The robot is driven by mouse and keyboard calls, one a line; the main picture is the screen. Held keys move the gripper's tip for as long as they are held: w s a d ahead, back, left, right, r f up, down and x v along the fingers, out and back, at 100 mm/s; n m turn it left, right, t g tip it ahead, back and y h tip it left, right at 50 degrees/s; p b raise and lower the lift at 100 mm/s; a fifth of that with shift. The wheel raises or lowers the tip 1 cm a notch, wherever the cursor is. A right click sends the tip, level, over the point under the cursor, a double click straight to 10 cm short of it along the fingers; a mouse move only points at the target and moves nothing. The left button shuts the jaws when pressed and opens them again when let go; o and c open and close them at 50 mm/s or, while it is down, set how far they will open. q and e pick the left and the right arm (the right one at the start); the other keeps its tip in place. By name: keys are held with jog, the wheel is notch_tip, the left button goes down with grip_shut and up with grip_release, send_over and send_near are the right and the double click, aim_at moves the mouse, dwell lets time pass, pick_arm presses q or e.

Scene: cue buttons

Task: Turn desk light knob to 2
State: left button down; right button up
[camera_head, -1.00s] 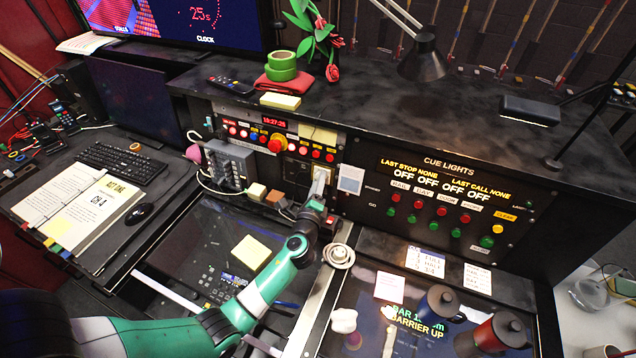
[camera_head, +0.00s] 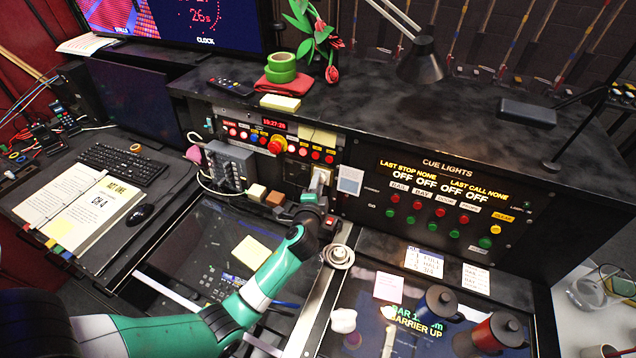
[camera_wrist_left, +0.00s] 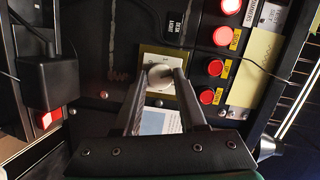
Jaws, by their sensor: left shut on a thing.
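The desk light knob (camera_wrist_left: 160,76) is a pale round knob on a cream plate (camera_wrist_left: 148,62) in the left wrist view. A dark label reading DESK LIGHT (camera_wrist_left: 178,27) is beside the plate. My left gripper (camera_wrist_left: 161,84) has its two fingers on either side of the knob and is shut on it. In the head view my left gripper (camera_head: 319,184) is at the front panel, and its wrist hides most of the knob. The plate's scale is too small to read, so I cannot tell the knob's setting. My right gripper is not in view.
Red lit buttons (camera_wrist_left: 212,68) run in a row close to the plate. The cue light panel (camera_head: 445,200) is to the right. A grey box with cables (camera_head: 230,165) is to the left. Mugs (camera_head: 437,303) stand on the front desk.

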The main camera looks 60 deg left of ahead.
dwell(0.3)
pick_arm(q)
jog(key=shift+c, duration=2.4)
grip_release()
jog(key=p+v, duration=0.1)
jog(key=v, duration=1)
jog(key=shift+s+d+p, duration=0.25)
jog(key=shift+p, duration=0.1)
